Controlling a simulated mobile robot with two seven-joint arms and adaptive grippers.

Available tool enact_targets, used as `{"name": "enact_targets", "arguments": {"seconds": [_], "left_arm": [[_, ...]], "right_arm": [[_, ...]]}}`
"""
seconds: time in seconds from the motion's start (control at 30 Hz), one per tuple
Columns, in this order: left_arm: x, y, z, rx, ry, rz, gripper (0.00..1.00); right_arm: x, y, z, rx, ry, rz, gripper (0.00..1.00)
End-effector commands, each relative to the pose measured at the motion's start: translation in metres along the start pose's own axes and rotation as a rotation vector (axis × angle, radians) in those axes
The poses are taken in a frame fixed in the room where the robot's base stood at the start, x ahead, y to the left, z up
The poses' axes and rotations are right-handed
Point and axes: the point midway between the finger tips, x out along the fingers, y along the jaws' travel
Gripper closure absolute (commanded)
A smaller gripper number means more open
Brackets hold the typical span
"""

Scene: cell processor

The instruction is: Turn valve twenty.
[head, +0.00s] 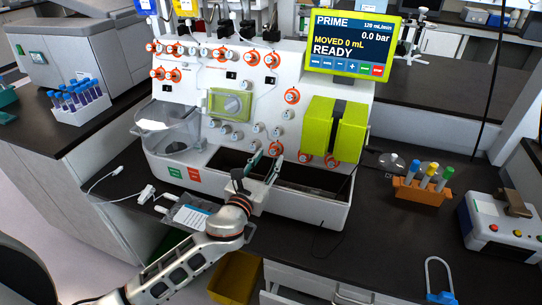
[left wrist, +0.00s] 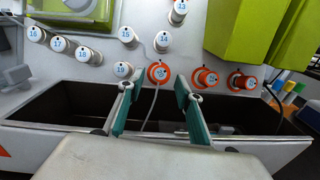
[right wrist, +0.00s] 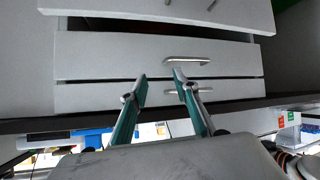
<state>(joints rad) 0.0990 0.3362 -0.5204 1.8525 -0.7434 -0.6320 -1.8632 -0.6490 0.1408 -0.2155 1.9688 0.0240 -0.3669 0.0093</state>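Valve twenty appears to be the round knob with an orange ring (left wrist: 158,73) on the white cell processor's front, just right of valve 19 (left wrist: 123,70); its small number is hard to read. The orange ring also shows in the head view (head: 276,148), partly behind the fingers. My left gripper (left wrist: 155,92) is open and empty, pointed at the panel, with the orange-ringed knob showing between its fingertips. I cannot tell whether a finger touches it. In the head view my left gripper (head: 265,162) is just in front of the panel. My right gripper (right wrist: 160,82) is open and empty, facing drawer fronts.
Other orange-ringed valves (left wrist: 205,77) are close on the right, below the lime-green block (head: 334,130). White knobs (left wrist: 88,55) line the left. An open dark recess (left wrist: 60,105) lies below. Drawer fronts (right wrist: 160,60) stand before my right gripper.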

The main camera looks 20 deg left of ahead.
Motion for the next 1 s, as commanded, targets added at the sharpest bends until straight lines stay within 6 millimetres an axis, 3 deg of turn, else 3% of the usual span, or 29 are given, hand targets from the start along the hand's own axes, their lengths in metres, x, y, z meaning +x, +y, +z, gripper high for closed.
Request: {"name": "enact_targets", "arguments": {"seconds": [0.2,0.53,0.57,0.7,1.0], "left_arm": [[0.024,0.000,0.000,-0.002,0.000,0.000,0.65],[0.028,0.000,0.000,-0.002,0.000,0.000,0.65],[0.028,0.000,0.000,-0.002,0.000,0.000,0.67],[0.028,0.000,0.000,-0.002,0.000,0.000,1.00],[0.028,0.000,0.000,-0.004,0.000,0.001,1.00]], "right_arm": [[0.001,0.000,0.005,0.000,-0.007,0.001,0.70],[0.002,0.000,0.007,0.000,-0.012,0.001,0.70],[0.002,0.001,0.007,0.000,-0.012,0.002,0.70],[0.001,0.001,0.006,0.001,-0.011,0.002,0.70],[0.001,0.002,0.002,0.001,-0.003,0.003,0.70]]}}
